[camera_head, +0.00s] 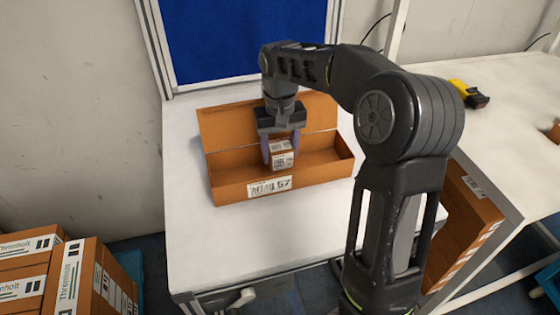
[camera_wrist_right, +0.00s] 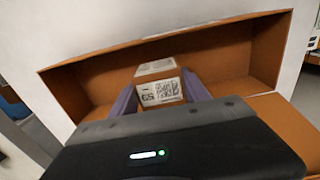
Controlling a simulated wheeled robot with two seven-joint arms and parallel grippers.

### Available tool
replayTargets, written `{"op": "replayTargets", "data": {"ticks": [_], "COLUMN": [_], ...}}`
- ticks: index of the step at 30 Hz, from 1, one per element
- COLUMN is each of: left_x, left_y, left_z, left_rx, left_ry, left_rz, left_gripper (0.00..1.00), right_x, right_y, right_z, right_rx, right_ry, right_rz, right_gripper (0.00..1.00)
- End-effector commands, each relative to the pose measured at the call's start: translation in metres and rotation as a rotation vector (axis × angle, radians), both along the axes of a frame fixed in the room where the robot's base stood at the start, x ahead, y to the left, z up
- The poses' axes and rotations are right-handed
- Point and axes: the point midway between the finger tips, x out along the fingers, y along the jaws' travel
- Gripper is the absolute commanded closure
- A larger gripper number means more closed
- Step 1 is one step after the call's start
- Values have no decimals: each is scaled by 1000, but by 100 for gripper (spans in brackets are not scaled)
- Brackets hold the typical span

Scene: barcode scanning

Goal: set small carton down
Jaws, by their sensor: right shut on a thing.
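The small carton (camera_head: 282,155) is brown with white printed labels. My right gripper (camera_head: 281,150) is shut on it, with a purple finger on each side. The carton is inside or just above the open orange-brown box (camera_head: 228,190); I cannot tell whether it touches the floor of the box. In the right wrist view the small carton (camera_wrist_right: 158,84) shows a label with codes, between the fingers (camera_wrist_right: 158,100). The open box (camera_wrist_right: 225,52) surrounds it there. My left gripper is not in view.
The open box, labelled 57, stands on a white table (camera_head: 250,240) before a blue panel (camera_head: 245,40). Stacked cartons (camera_head: 65,275) are at the lower left. A second white table (camera_head: 500,130) at the right bears a yellow and black device (camera_head: 468,93). The front of the first table is clear.

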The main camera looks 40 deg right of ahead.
Motion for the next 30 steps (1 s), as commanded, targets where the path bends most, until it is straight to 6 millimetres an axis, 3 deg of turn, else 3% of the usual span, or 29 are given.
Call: {"op": "replayTargets", "data": {"ticks": [10, 19, 30], "left_x": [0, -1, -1], "left_y": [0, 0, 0], "left_z": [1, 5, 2], "left_rx": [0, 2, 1], "left_ry": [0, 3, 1], "left_rz": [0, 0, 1], "left_gripper": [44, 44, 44], "right_x": [0, 0, 0], "right_y": [0, 0, 0], "right_z": [-4, -38, -43], "right_rx": [0, 0, 1], "right_ry": [0, 0, -1], "right_rz": [0, -1, 0], "right_gripper": [93, 93, 93]}}
